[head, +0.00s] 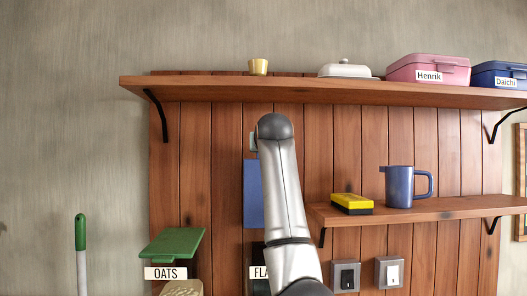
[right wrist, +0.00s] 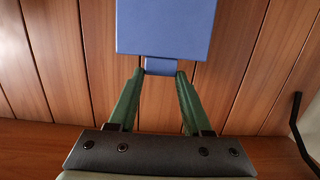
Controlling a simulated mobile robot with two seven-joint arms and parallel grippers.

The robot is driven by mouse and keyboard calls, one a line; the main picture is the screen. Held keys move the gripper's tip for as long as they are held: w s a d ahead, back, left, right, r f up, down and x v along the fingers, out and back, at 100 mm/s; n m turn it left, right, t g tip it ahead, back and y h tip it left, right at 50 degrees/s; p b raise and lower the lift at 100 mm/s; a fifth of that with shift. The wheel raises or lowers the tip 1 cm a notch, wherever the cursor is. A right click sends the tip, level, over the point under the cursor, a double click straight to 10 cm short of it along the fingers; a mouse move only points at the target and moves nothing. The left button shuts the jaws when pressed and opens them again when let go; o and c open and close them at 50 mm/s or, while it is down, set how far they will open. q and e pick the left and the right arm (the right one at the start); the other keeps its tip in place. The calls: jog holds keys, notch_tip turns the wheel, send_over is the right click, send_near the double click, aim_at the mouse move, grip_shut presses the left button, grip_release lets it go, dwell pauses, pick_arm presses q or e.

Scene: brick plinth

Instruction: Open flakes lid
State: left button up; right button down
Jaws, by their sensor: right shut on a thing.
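My right arm covers much of the lid and box in the head view. In the right wrist view the blue lid (right wrist: 166,26) fills the top middle, with a small blue tab (right wrist: 160,66) at its edge. My right gripper (right wrist: 161,73) has its green fingers shut on this tab. My left gripper is in neither view.
A green-lidded OATS box (head: 166,273) stands to the left. The upper shelf (head: 220,88) holds a yellow cup, white dish and lunch boxes. The right shelf (head: 445,208) holds a blue mug (head: 399,187) and yellow-black block (head: 351,203). Wall switches (head: 346,275) sit below.

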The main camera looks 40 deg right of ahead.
jog(key=shift+s+a+r, duration=0.1)
jog(key=shift+s+r, duration=0.1)
jog(key=shift+r, duration=0.35)
jog(key=c, duration=0.7)
grip_release()
jog(key=o, duration=0.3)
jog(key=shift+s+a, duration=0.25)
jog(key=shift+o, duration=0.4)
jog(key=shift+w+d+f, duration=0.2)
jog(key=b+v, duration=0.5)
jog(key=v, duration=0.7)
jog(key=shift+s, duration=0.25)
jog(key=shift+a, duration=0.1)
jog(key=shift+f, duration=0.1)
